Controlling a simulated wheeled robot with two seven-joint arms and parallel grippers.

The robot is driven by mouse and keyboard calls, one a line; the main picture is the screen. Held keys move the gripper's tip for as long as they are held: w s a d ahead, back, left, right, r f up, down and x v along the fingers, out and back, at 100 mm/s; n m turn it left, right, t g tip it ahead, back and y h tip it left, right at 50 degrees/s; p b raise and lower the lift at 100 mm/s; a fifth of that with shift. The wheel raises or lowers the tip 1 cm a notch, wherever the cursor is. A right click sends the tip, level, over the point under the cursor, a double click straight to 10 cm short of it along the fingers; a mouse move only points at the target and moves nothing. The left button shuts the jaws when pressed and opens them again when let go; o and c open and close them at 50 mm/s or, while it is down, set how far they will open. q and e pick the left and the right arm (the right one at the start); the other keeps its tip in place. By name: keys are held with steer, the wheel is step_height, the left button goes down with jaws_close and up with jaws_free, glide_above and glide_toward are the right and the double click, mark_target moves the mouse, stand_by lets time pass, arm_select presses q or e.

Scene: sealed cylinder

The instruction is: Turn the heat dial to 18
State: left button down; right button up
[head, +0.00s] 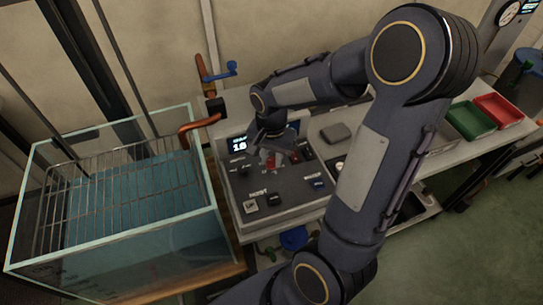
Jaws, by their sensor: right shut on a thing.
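The grey control panel (290,192) stands on the bench at the middle of the head view. Its small dark display (239,146) shows a white two-digit number that starts with 1; it looks like 10, but the second digit is too small to be sure. My right gripper (273,158) points down at the panel, just right of the display. It is shut on what appears to be the heat dial, mostly hidden by the fingers; a bit of red shows there. My left gripper is not in view.
A glass tank (120,255) with a wire basket (48,212) and blue liquid stands left of the panel. Several dark knobs and buttons surround my gripper. A red-orange handle (200,123) juts out behind. Green (470,120) and red (498,110) trays lie right.

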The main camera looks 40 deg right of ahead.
mark_target(272, 160)
steer(key=o, duration=1)
steer(key=shift+r, duration=0.15)
step_height(272, 160, up, 8)
steer(key=shift+f, duration=0.2)
